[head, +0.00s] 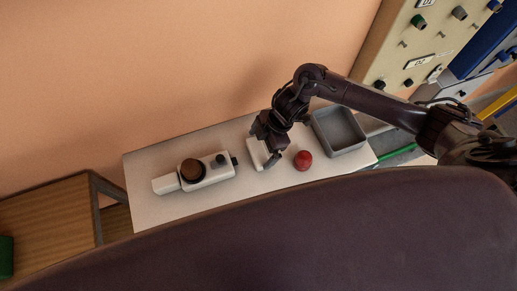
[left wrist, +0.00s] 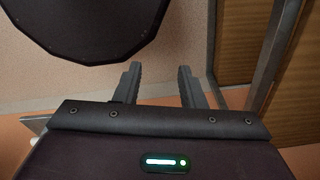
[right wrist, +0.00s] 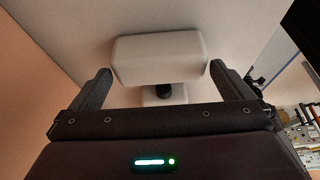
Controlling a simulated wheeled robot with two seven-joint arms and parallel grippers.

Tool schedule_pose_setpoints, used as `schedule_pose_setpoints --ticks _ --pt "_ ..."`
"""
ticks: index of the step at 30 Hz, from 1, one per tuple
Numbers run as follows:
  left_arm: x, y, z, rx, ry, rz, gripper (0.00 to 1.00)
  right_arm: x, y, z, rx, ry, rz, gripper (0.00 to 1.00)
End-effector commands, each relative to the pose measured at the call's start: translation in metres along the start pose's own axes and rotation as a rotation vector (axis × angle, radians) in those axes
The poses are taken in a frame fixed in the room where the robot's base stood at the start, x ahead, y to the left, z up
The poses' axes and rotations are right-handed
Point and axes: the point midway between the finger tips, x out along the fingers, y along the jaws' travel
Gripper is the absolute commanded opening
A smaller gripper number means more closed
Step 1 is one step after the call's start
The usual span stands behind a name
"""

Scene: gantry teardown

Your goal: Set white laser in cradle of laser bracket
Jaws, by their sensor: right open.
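My right gripper (head: 272,160) hangs over a white block (head: 257,154) in the middle of the pale table. Another white device (head: 212,171) with a brown round piece (head: 192,170) and a dark knob lies to the left on the table. My left gripper (left wrist: 158,78) is open and empty in the left wrist view.
A red ball (head: 302,160) lies just right of my right gripper. A grey open bin (head: 338,130) stands at the table's right end. A wooden table (head: 45,215) is at the left. The table's left end is mostly clear around the white device.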

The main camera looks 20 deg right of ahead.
Motion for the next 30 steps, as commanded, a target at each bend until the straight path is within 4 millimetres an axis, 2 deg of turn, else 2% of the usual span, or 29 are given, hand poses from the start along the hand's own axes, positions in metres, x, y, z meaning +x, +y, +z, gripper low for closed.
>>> schedule_pose_setpoints --ticks 1,6,13,21,22,23,30 --pt "-0.007 -0.003 -0.002 0.0 0.002 -0.004 0.36 0.005 -0.001 -0.002 0.002 0.001 -0.003 1.0" --pt "-0.009 -0.014 -0.005 -0.002 0.007 -0.018 0.36 0.023 0.0 -0.001 0.001 0.0 0.0 1.0" --pt "-0.009 -0.019 -0.006 -0.004 0.009 -0.024 0.36 0.025 0.0 -0.001 0.0 0.0 0.002 1.0" --pt "-0.008 -0.015 -0.007 -0.005 0.01 -0.019 0.36 0.025 0.001 -0.001 0.0 0.0 0.002 0.66" --pt "-0.009 -0.015 -0.007 -0.004 0.01 -0.019 0.36 0.025 0.001 -0.001 0.0 0.001 0.003 0.66" --pt "-0.009 -0.014 -0.007 -0.004 0.01 -0.018 0.36 0.025 0.001 -0.001 0.0 0.001 0.003 0.62" --pt "-0.008 -0.011 -0.007 -0.001 0.01 -0.014 0.36 0.022 0.001 -0.002 0.0 0.001 0.003 0.62"
